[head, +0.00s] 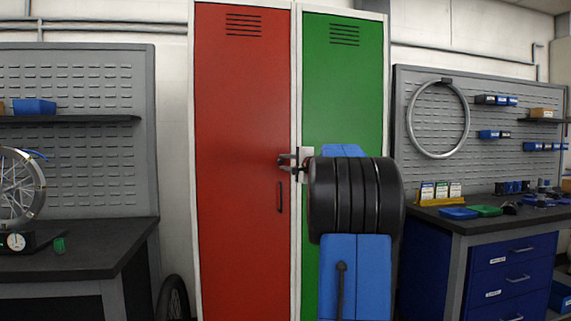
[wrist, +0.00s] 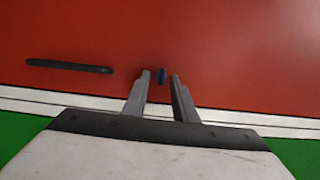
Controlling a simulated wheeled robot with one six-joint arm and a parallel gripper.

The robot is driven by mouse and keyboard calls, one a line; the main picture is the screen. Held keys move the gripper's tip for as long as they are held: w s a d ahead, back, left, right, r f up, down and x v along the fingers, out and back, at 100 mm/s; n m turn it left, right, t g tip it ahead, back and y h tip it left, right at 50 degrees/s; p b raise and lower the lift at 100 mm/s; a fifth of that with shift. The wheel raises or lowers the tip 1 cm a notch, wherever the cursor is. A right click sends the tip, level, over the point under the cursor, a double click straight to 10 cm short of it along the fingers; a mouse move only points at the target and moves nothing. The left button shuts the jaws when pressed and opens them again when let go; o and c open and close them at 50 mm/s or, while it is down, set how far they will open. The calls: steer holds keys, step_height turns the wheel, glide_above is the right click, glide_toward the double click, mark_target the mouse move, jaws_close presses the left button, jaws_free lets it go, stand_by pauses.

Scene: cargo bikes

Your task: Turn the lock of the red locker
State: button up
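The red locker (head: 240,110) stands in the middle left of the head view, its door closed. Its dark slot-like handle (head: 280,196) is on the right side of the door and also shows in the wrist view (wrist: 68,67). The lock, a small dark blue knob (wrist: 162,76), shows on the red door in the wrist view, between the finger ends. In the head view my gripper hides the lock. My gripper (head: 284,162) is in front of the red door's right edge. In the wrist view its two fingers (wrist: 160,82) are apart, with a gap on each side of the knob.
A green locker (head: 325,85) adjoins on the right, partly behind my blue and black arm. A workbench (head: 85,240) with a wheel stand is at left. A blue drawer bench (head: 510,265) is at right. A tyre (head: 173,298) leans low beside the red locker.

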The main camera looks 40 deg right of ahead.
steer(key=s+a, duration=0.2)
steer(key=s, duration=1.5)
steer(key=shift+a, duration=0.4)
steer(key=w+a+f+n+g+y, duration=0.15)
steer(key=a+f, duration=0.25)
steer(key=a, duration=0.4)
steer(key=a+f+n+g+y, duration=0.2)
steer(key=a+f+n, duration=0.15)
steer(key=a, duration=0.55)
steer(key=w+a+f+n+g+y, duration=0.1)
steer(key=a+f+y, duration=0.1)
steer(key=a+f, duration=0.45)
steer(key=s+a+f+n+g, duration=0.25)
steer(key=s+a+f, duration=0.2)
steer(key=a, duration=0.45)
steer(key=s+a+f+n+g, duration=0.25)
steer(key=a+f, duration=0.25)
steer(key=a, duration=0.4)
steer(key=s+a+f+n+g+h, duration=0.1)
steer(key=s+f+n, duration=0.3)
steer(key=s+f, duration=0.4)
steer(key=s+a+f+n+g+h, duration=0.1)
steer(key=s+a+f+n, duration=0.3)
steer(key=s+f, duration=0.4)
steer(key=s+n+g, duration=0.1)
steer(key=s, duration=0.2)
steer(key=shift+h, duration=0.35)
